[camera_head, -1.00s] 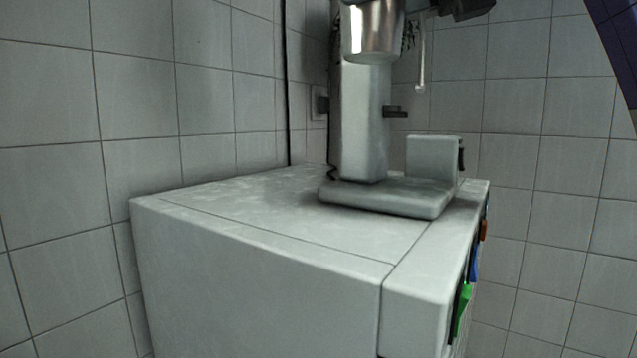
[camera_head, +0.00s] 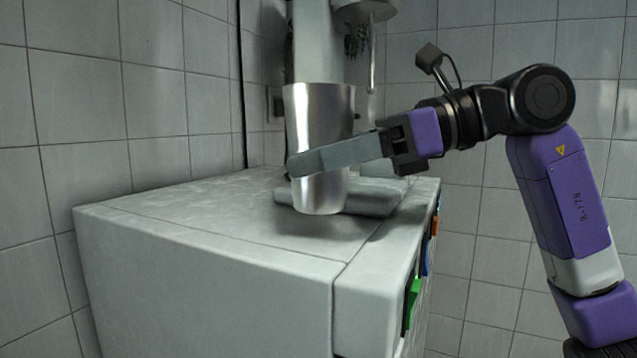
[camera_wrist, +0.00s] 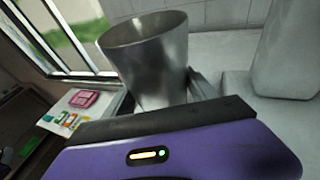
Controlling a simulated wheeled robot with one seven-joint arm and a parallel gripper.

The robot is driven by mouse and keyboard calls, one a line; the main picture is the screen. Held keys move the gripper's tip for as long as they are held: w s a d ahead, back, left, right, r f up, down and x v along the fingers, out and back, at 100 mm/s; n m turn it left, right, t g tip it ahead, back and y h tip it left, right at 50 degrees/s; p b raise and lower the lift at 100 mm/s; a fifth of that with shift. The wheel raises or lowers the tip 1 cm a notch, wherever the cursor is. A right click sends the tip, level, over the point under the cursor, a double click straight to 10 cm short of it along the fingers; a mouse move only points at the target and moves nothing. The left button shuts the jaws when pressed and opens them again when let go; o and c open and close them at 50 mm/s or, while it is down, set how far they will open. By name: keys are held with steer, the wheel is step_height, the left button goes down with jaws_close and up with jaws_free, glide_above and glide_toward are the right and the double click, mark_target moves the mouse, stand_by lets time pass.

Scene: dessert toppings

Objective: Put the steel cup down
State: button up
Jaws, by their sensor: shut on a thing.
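The steel cup (camera_head: 318,110) is upright in the head view, in front of the machine's column. My gripper (camera_head: 305,165) comes in from the right and is shut on the cup, with a grey finger across its lower half. The cup's bottom is close above the white cabinet top (camera_head: 230,215); I cannot tell for sure whether it touches. The wrist view shows the cup (camera_wrist: 150,65) from above with its open rim and its lower part hidden behind my gripper's body.
The mixer machine (camera_head: 318,45) stands on the cabinet behind the cup, its base partly hidden. A metal rod (camera_head: 371,60) hangs from its head. The cabinet top is clear at left and front. Tiled walls stand behind. A window (camera_wrist: 65,35) shows in the wrist view.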

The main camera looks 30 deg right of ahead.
mark_target(321, 183)
steer(key=shift+f, duration=1.6)
steer(key=shift+f, duration=0.2)
steer(key=o, duration=1.9)
steer(key=shift+r, duration=0.1)
steer(key=shift+d+r, duration=0.15)
steer(key=b+v, duration=0.1)
steer(key=v, duration=1)
steer(key=shift+s+d+b, duration=0.25)
steer(key=shift+s+b, duration=0.05)
steer(key=shift+b, duration=0.05)
